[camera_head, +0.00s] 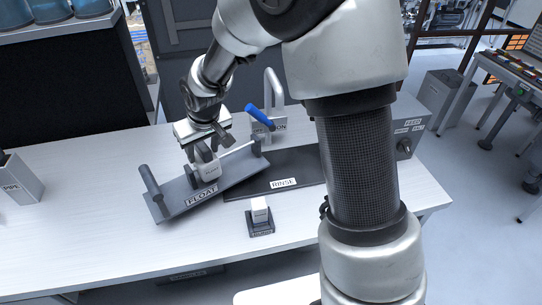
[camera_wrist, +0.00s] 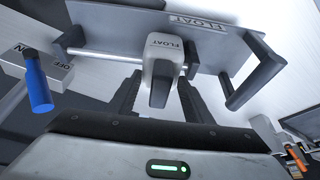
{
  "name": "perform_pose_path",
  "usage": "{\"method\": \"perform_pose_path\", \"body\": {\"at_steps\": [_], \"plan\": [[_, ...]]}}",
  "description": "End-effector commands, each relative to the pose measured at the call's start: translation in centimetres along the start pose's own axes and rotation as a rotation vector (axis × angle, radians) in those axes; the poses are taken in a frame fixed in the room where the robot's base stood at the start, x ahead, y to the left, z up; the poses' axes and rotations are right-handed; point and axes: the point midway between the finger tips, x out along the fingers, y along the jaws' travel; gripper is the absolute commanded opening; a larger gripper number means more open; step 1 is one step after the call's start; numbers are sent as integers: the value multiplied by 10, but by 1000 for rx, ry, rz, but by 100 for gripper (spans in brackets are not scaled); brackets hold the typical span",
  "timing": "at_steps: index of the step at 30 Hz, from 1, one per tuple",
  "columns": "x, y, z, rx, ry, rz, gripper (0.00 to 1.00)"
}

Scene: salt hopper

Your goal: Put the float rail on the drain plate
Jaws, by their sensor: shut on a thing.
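The float rail assembly is a grey plate (camera_head: 230,182) labelled FLOAT, with a dark upright post at each end and a thin bar between them. It lies at an angle, its right end over or against the dark RINSE plate (camera_head: 305,168). A white and grey block (camera_head: 206,171), also labelled FLOAT, sits at the bar. My gripper (camera_head: 205,154) is shut on this block from above. The wrist view shows the block (camera_wrist: 163,65) between my fingers and the plate (camera_wrist: 205,50) beyond. I cannot read a drain label on any plate; my arm hides part of the bench.
A small white block on a dark base (camera_head: 260,217) stands in front of the RINSE plate. A switch box with a blue lever (camera_head: 259,117) and a curved pipe are behind. A labelled bin (camera_head: 19,180) stands at the far left. The bench's front left is clear.

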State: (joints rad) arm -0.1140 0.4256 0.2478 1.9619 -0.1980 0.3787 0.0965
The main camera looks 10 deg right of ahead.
Motion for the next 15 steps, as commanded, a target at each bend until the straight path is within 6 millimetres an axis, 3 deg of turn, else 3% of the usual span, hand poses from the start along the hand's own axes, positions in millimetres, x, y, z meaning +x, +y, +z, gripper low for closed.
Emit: {"method": "perform_pose_path", "body": {"at_steps": [15], "plan": [[-21, 110, 40, 9, 1, 2, 0]]}}
